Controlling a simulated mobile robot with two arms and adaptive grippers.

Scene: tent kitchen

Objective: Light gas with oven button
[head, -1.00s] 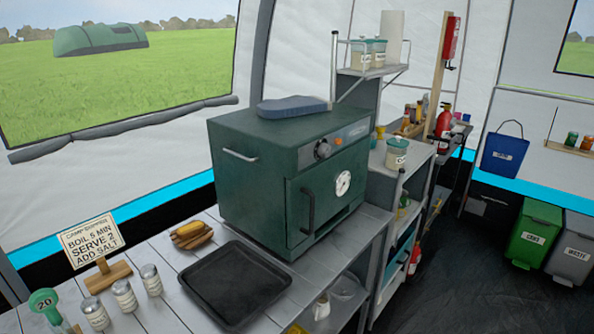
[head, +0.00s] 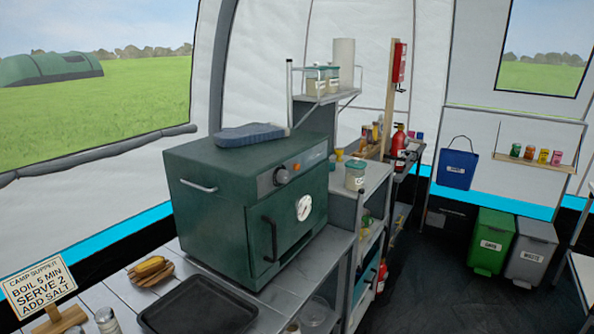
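The green oven (head: 235,205) stands on the grey slatted table in the middle of the head view. Its door is shut, with a black vertical handle (head: 270,239) and a white round dial gauge (head: 304,207). Above the door is a grey control panel with a round knob (head: 281,176) and a small orange button (head: 296,166) to the knob's right. No flame or lit sign shows. Neither of my grippers is in view.
A black tray (head: 200,306) lies on the table before the oven, near a wooden holder with yellow food (head: 150,269). A blue folded cloth or mitt (head: 250,134) lies on the oven. Shelves (head: 365,190) stand right of it. Dark floor at right is open before the bins (head: 490,242).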

